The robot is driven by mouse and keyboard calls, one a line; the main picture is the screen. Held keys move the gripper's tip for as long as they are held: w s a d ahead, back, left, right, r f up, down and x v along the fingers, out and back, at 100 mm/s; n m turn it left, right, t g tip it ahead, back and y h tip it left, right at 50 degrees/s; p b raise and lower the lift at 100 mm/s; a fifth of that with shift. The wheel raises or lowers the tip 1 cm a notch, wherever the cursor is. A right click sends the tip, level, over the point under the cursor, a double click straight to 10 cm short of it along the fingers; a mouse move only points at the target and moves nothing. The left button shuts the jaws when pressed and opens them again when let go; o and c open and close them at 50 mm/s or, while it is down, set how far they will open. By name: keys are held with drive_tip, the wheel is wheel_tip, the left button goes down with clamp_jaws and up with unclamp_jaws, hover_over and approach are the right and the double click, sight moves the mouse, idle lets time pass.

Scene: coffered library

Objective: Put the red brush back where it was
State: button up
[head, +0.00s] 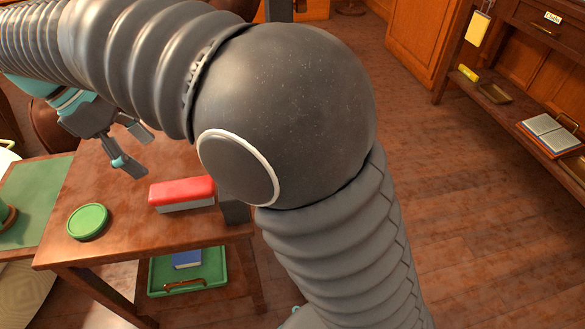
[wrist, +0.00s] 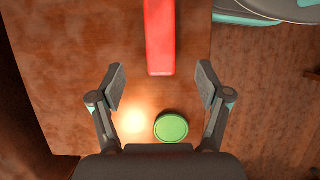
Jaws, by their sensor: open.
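The red brush (head: 182,193), a long block with a red top and a pale underside, lies on the brown table (head: 110,180) near its right side. In the wrist view the red brush (wrist: 160,38) runs down from the top edge, and its near end lies ahead of the space between my fingertips. My gripper (wrist: 162,85) is open and empty, with its fingers spread wide. In the head view my gripper (head: 130,150) hangs behind and to the left of the brush, apart from it. My arm hides part of the table's right side.
A green round coaster (head: 88,221) lies on the table left of the brush; the wrist view shows it too (wrist: 171,127). A green tray (head: 212,270) with a blue item (head: 187,259) sits below. A desk with an open book (head: 552,133) stands right; floor between is clear.

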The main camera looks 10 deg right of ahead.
drive_tip(key=w+d+r+m+t+y, duration=0.2)
drive_tip(key=d+m, duration=0.6)
drive_tip(key=d, duration=1.3)
drive_tip(key=s+d+f+m+t+y, duration=0.1)
drive_tip(key=s+d+f+m, duration=0.2)
drive_tip(key=s+d+m, duration=0.2)
drive_tip(key=s+d+f+m+t+y, duration=0.1)
drive_tip(key=s+d+f+m, duration=0.3)
drive_tip(key=d, duration=0.7)
drive_tip(key=shift+s+d+f+m+t+y, duration=0.15)
drive_tip(key=shift+s+f+m+t+y, duration=0.15)
drive_tip(key=shift+s+m+t, duration=0.55)
drive_tip(key=shift+s+m+g, duration=0.15)
drive_tip(key=shift+m+g, duration=0.1)
